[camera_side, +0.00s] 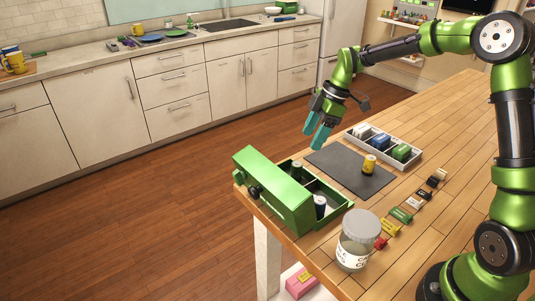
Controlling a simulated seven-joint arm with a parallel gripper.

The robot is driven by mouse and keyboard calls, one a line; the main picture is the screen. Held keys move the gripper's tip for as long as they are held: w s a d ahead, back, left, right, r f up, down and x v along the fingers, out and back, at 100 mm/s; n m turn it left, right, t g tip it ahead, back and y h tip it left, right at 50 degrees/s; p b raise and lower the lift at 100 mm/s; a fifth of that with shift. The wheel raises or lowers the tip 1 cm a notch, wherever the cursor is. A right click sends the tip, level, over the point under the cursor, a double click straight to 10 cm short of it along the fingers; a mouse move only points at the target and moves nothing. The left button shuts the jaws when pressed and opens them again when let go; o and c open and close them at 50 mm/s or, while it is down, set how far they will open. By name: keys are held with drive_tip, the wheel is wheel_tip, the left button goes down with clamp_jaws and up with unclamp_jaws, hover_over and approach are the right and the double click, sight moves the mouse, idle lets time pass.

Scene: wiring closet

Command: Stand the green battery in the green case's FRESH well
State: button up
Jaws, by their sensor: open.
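The green case (270,196) stands at the table's left corner, with a tall green panel on its left side and open compartments on its right. A small pale-topped cylinder (297,166) stands in its far compartment, and a dark blue cylinder with a light top (320,204) stands in the near one. No well label is readable. A yellow cylinder (370,163) stands on the dark mat (345,178). I cannot tell for sure which thing is the green battery; a green item (401,152) lies in the white tray. My gripper (317,137), with teal fingers, is open and empty above and behind the case.
The white divided tray (382,146) behind the mat also holds a grey and a blue item. Several small coloured blocks (401,215) lie in a row on the right. A lidded jar (356,240) stands at the front. The mat's left part is clear.

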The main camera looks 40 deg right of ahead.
drive_tip(key=s+a+r+m+t, duration=0.1)
drive_tip(key=s+a+r+m, duration=0.1)
drive_tip(key=s+m, duration=0.3)
drive_tip(key=s+a+r+m+t+h, duration=0.1)
drive_tip(key=s+r+m, duration=0.3)
drive_tip(key=s, duration=0.6)
drive_tip(key=s+a+r+m+t, duration=0.3)
drive_tip(key=s+r+m, duration=0.1)
drive_tip(key=s+m, duration=0.3)
drive_tip(key=shift+s+a+h, duration=0.2)
drive_tip(key=shift+s+h, duration=0.2)
drive_tip(key=shift+s, duration=0.3)
